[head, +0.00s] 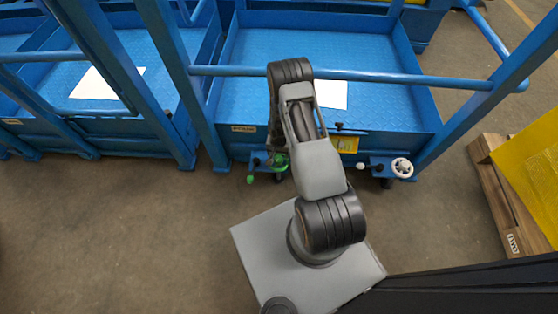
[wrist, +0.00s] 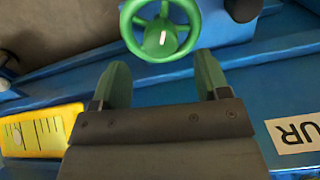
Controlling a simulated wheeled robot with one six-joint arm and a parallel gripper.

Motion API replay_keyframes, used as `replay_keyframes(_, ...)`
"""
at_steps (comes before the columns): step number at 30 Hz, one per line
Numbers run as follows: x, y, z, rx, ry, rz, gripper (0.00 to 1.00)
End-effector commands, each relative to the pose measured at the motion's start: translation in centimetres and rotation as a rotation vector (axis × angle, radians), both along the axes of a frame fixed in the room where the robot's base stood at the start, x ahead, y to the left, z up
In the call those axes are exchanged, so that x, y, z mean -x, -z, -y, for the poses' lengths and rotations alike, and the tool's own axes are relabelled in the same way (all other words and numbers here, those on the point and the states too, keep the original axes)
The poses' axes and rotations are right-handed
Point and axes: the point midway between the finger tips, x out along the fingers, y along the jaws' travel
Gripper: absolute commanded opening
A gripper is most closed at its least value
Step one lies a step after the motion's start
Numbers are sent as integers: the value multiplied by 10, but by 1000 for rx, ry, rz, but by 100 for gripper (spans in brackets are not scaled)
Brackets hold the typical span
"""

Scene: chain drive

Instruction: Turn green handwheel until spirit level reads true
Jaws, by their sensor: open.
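The green handwheel (head: 279,160) is on the front of the blue cart, left of my arm; a green knob (head: 250,180) shows beside it. In the wrist view the green handwheel (wrist: 136,38) is at the top, with spokes and a white mark at its hub. My gripper (wrist: 161,74) is open and empty, its two green-faced fingers pointing at the wheel's lower rim, apart from it in the picture. A yellow plate with tick marks and a pale round spot (wrist: 40,137) is at lower left; I cannot tell whether it is the spirit level. My arm mostly hides the gripper in the head view.
A white handwheel (head: 402,167) is on the cart's right front. A yellow plate (head: 345,145) is between the wheels. A blue rail (head: 420,79) crosses above the cart deck. A wooden pallet (head: 505,190) stands at right. The floor at left is clear.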

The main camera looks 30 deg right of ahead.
Motion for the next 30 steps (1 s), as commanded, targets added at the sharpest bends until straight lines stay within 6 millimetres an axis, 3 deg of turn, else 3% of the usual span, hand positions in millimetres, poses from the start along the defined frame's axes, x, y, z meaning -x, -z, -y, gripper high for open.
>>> replay_keyframes(3, 0, 24, 0, 0, -1, -1, 69)
replay_keyframes(9, 0, 45, 0, 0, -1, -1, 69)
replay_keyframes(24, 0, 54, 0, 0, -1, 0, 69)
replay_keyframes(30, 0, 54, 0, 0, -1, 0, 51)
